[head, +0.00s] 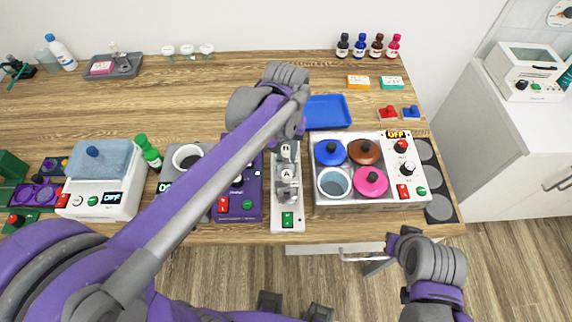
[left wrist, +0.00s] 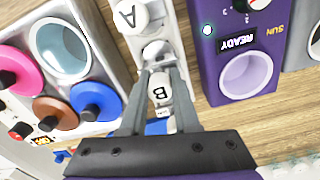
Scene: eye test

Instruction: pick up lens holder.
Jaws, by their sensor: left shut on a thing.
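A narrow white stand (head: 286,204) with a green switch stands at the front middle of the table. It bears a part marked A (head: 287,173), which also shows in the wrist view (left wrist: 131,14). My left gripper (head: 287,156) reaches down over this stand, its forearm crossing the head view. In the left wrist view its grey fingers (left wrist: 160,72) are shut on a small pale piece (left wrist: 154,50), apparently the lens holder. A white part marked B (left wrist: 158,91) shows between the fingers. My right gripper (head: 366,257) hangs low by the table's front edge, its fingers unclear.
Right of the stand is a cooker-like panel (head: 323,202) with coloured lids. Left is a purple device (head: 237,214). A blue tray (head: 328,111) lies behind. Small bottles (head: 368,46) stand at the back right. The wooden table (head: 215,85) is fairly clear at the back.

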